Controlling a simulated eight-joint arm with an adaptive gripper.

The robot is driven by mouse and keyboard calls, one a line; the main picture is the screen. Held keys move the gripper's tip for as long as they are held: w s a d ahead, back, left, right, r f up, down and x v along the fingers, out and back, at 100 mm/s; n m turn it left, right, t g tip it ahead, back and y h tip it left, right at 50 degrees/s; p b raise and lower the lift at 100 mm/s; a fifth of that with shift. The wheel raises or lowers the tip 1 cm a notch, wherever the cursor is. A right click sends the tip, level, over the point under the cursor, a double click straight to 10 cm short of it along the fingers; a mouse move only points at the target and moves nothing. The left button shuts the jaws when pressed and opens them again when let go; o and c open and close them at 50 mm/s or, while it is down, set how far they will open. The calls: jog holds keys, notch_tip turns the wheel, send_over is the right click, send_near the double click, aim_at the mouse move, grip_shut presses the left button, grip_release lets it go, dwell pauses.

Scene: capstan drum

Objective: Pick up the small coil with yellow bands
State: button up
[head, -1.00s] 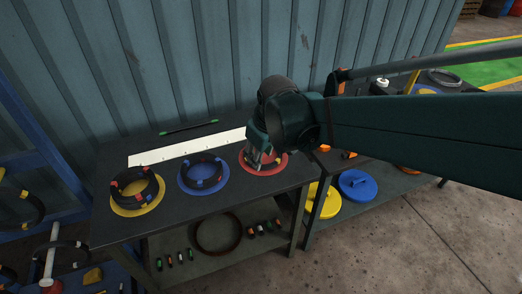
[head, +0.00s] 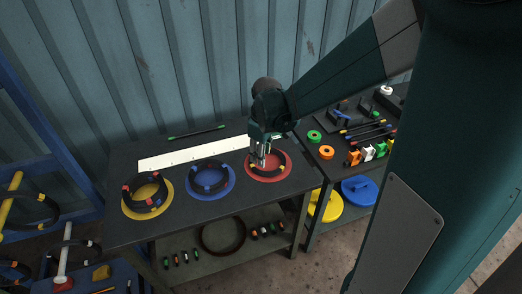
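A small black coil (head: 271,174) lies on the red disc (head: 288,172) at the right end of the dark table. My gripper (head: 260,160) points down over the left part of this coil. Its fingertips are small here, so I cannot tell whether they are apart, shut or touching the coil.
A black coil with blue bands sits on the blue disc (head: 211,192). A white strip (head: 190,154) lies behind them. A second table with spools (head: 327,153) adjoins at right.

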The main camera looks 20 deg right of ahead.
jog(key=n+g+p, duration=0.1)
jog(key=n+p, duration=0.1)
jog(key=p, duration=0.1)
send_over(262, 171)
notch_tip(262, 171, down, 5)
jog(key=shift+s+f+g+p, duration=0.1)
jog(key=shift+f+g+p, duration=0.3)
jog(key=shift+f, duration=0.55)
jog(key=shift+f, duration=0.15)
jog(key=shift+f, duration=1.15)
jog(key=shift+f, duration=2.6)
